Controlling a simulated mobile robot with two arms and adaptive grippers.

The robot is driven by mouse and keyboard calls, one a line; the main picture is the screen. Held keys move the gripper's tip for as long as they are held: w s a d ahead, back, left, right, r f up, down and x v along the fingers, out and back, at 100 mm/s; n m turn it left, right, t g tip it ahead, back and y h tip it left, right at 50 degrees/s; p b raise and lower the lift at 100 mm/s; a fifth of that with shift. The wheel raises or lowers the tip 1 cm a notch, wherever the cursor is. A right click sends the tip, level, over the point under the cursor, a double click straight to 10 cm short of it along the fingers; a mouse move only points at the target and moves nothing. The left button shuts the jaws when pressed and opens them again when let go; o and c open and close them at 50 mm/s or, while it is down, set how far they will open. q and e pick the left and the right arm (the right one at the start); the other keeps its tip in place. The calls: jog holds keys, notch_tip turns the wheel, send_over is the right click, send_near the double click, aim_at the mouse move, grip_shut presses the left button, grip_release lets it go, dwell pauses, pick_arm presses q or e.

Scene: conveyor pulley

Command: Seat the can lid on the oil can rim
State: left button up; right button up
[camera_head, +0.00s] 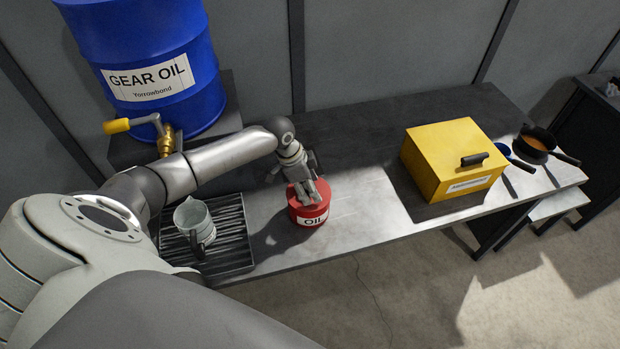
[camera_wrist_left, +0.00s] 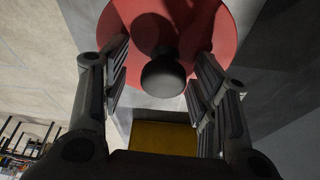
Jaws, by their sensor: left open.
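The red oil can (camera_head: 309,217), labelled "OIL", stands on the table in the head view. A red disc with a dark round knob, the can lid (camera_wrist_left: 205,22), fills the top of the left wrist view. My left gripper (camera_head: 309,192) is directly over the can's top and hides much of it. In the left wrist view my left gripper (camera_wrist_left: 163,85) is open, with its fingers on either side of the knob (camera_wrist_left: 163,76) and gaps on both sides. I cannot tell whether the lid lies flat on the rim. My right gripper is not in view.
A grey ribbed tray (camera_head: 232,256) with a metal jug (camera_head: 194,217) stands left of the can. A blue gear oil drum (camera_head: 150,60) with a tap is behind it. A yellow box (camera_head: 440,150) and pans (camera_head: 536,143) are at the right. The table (camera_head: 360,215) between can and box is clear.

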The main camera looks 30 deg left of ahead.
pick_arm(q)
jog(key=shift+a+r, duration=0.1)
jog(key=shift+r, duration=0.1)
jog(key=v, duration=1.1)
jog(key=shift+r, duration=0.3)
jog(key=shift+s, duration=0.1)
